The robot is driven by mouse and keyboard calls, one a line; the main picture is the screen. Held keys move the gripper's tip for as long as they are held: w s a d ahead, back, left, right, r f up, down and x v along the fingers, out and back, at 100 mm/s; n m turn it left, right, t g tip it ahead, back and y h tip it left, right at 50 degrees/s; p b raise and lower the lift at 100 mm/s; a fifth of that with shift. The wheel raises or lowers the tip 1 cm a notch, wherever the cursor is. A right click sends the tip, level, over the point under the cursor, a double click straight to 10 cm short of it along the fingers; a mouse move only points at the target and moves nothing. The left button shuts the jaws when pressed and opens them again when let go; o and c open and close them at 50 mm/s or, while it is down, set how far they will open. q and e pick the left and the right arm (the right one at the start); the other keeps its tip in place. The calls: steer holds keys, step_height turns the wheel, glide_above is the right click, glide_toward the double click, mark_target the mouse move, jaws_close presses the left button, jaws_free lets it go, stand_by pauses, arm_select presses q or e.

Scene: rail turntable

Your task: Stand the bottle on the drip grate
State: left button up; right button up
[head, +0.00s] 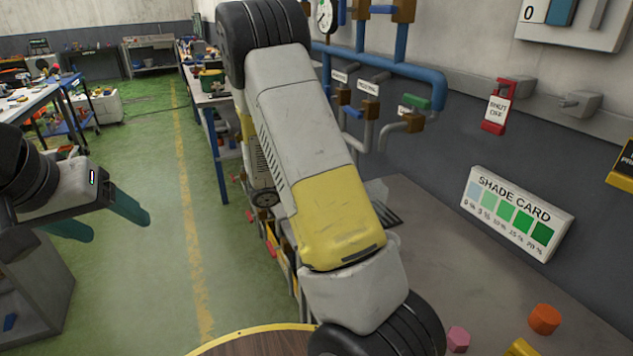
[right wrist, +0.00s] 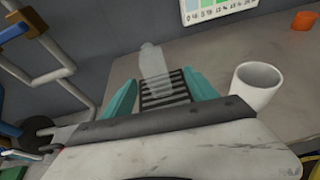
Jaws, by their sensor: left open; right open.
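The clear, pale bottle (right wrist: 153,62) shows upright in the right wrist view, overlapping the left part of the black slatted drip grate (right wrist: 178,92). I cannot tell for sure whether its base rests on the slats. My right gripper (right wrist: 163,80) is open, with one teal finger on each side of the bottle and grate. The bottle is nearer the left finger, and I see no grip on it. In the head view my right arm hides that gripper, and only a dark edge of the grate (head: 390,214) shows. My left gripper (head: 117,228) is open and empty over the floor at left.
A white cup (right wrist: 257,86) stands right of the grate on the grey counter (right wrist: 220,55). A shade card (head: 517,212) leans at the wall behind. Blue pipes (head: 385,62) run along the wall. Orange (head: 544,319) and pink (head: 458,339) pieces lie on the counter.

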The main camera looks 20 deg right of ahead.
steer(key=s+a+r+m+t+y, duration=0.5)
steer(key=s+a+r+m+y, duration=1.1)
steer(key=a, duration=0.4)
step_height(320, 180, up, 2)
steer(key=shift+s+m, duration=0.8)
steer(key=shift+s, duration=0.3)
steer(key=shift+d, duration=0.15)
